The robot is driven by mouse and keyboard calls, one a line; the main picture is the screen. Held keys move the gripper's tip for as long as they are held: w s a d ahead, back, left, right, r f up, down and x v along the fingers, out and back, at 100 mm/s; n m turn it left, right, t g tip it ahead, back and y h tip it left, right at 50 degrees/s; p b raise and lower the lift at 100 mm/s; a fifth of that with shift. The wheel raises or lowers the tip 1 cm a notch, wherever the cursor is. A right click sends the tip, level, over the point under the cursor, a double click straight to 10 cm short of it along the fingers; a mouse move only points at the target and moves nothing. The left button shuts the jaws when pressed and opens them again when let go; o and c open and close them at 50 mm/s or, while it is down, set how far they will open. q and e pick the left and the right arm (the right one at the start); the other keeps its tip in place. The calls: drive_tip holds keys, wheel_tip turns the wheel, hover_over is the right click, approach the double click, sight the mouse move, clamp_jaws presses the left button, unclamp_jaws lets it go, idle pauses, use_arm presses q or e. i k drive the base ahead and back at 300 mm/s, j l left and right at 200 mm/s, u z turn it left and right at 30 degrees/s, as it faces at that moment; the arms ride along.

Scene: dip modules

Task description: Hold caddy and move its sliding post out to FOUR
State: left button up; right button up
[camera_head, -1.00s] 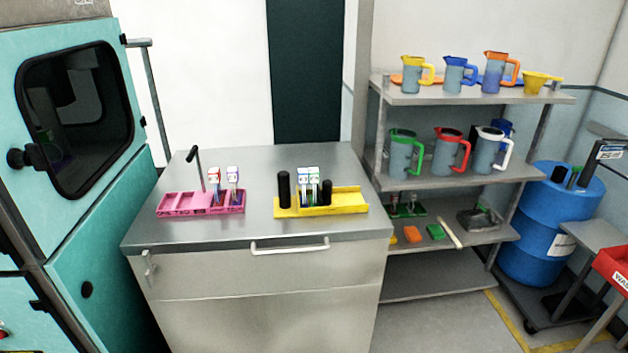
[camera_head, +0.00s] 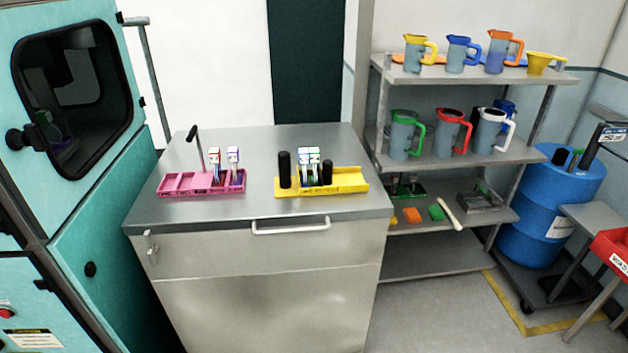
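A yellow caddy (camera_head: 345,181) stands on the right half of the steel bench top. A thick black post (camera_head: 284,170) stands upright at its left end. A shorter black post (camera_head: 327,172) stands right of its middle. Several white-topped modules (camera_head: 309,165) stand between the two posts. The caddy's right part is an empty yellow channel. I cannot read any position marks on it or tell which post slides. A pink caddy (camera_head: 186,183) stands to the left with a thin black-topped rod and two upright modules (camera_head: 223,166) at its right side. Neither gripper is in view.
The steel bench (camera_head: 258,212) has a front handle (camera_head: 290,227) and clear top around the caddies. A teal cabinet (camera_head: 75,180) stands close on the left. A shelf rack (camera_head: 465,160) with jugs and a blue drum (camera_head: 550,205) stand on the right.

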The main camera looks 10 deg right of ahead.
sight(324, 178)
drive_tip(key=i+l, duration=0.2)
drive_tip(key=i, duration=0.35)
drive_tip(key=i+l, duration=0.15)
drive_tip(key=i, duration=0.35)
